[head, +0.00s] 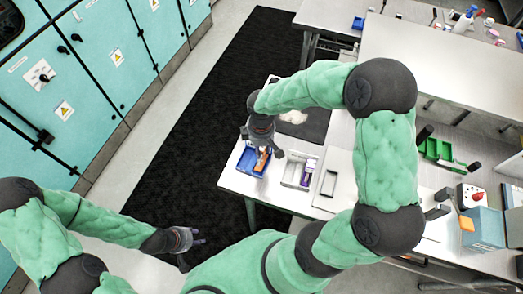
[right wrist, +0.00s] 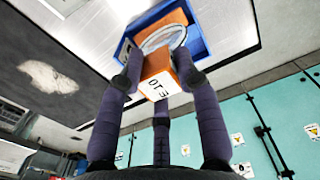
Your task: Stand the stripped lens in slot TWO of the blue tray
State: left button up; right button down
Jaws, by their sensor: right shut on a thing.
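The blue tray (head: 243,158) sits at the left corner of the white table, and its blue rim (right wrist: 196,42) shows beyond my fingers in the right wrist view. My right gripper (head: 262,148) points down over the tray. A round, pale-rimmed lens (right wrist: 164,40) shows at this piece, tray-side of the fingers. Whether its lower edge touches a slot is hidden. Slot markings cannot be read. My left gripper (head: 186,238) hangs low at the left, away from the table; its fingers are too small to judge.
A white tray (head: 291,184) with a purple-and-white bottle (head: 308,171) stands right of the blue tray. A dark mat (head: 313,125) with a pale patch lies behind. A green holder (head: 438,150) and a red-buttoned box (head: 472,196) stand far right.

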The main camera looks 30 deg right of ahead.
jog(key=shift+f, duration=0.95)
jog(key=shift+f, duration=0.2)
jog(key=c, duration=0.9)
grip_release()
jog(key=shift+o, duration=0.2)
jog(key=shift+r, duration=0.15)
notch_tip(320, 180, up, 12)
jog(key=shift+r+p, duration=0.1)
jog(key=shift+p, duration=0.45)
